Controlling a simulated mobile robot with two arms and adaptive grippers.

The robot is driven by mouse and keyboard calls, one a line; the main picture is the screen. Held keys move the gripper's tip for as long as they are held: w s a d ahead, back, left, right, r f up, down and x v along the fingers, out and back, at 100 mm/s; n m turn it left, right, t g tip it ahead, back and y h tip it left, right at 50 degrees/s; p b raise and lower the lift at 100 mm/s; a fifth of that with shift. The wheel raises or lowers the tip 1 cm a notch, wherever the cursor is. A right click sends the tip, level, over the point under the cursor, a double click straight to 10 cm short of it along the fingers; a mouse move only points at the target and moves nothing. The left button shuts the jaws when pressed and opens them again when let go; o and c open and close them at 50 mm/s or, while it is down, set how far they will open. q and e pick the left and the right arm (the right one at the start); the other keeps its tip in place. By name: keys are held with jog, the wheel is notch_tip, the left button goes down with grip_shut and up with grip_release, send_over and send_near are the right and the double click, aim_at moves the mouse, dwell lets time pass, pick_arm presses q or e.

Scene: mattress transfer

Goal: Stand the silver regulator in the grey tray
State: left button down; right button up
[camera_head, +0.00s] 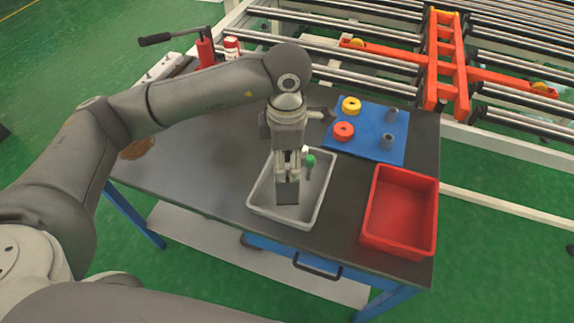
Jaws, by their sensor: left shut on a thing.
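The grey tray (325,184) sits on the dark tabletop, near the front edge. My left gripper (288,178) points down over the inside of the tray and is shut on a dark grey, blocky thing (288,193), which I take to be the silver regulator. The fingers and wrist hide most of it, and I cannot tell if its bottom touches the tray floor. A small green-topped piece (310,160) shows in the tray just right of the fingers. My right gripper is not in view.
A red bin (401,244) stands right of the tray. Behind is a blue mat (350,114) with a yellow ring (351,105), a red ring (343,131) and grey cylinders (387,141). A red tool with a black handle (205,50) stands at the back left. The table's left part is mostly clear.

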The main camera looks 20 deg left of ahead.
pick_arm(q)
notch_tip(320, 180, down, 2)
jog(key=shift+p, duration=0.6)
jog(key=shift+w+f, duration=0.1)
jog(key=shift+f, duration=0.55)
jog(key=c, duration=0.7)
grip_release()
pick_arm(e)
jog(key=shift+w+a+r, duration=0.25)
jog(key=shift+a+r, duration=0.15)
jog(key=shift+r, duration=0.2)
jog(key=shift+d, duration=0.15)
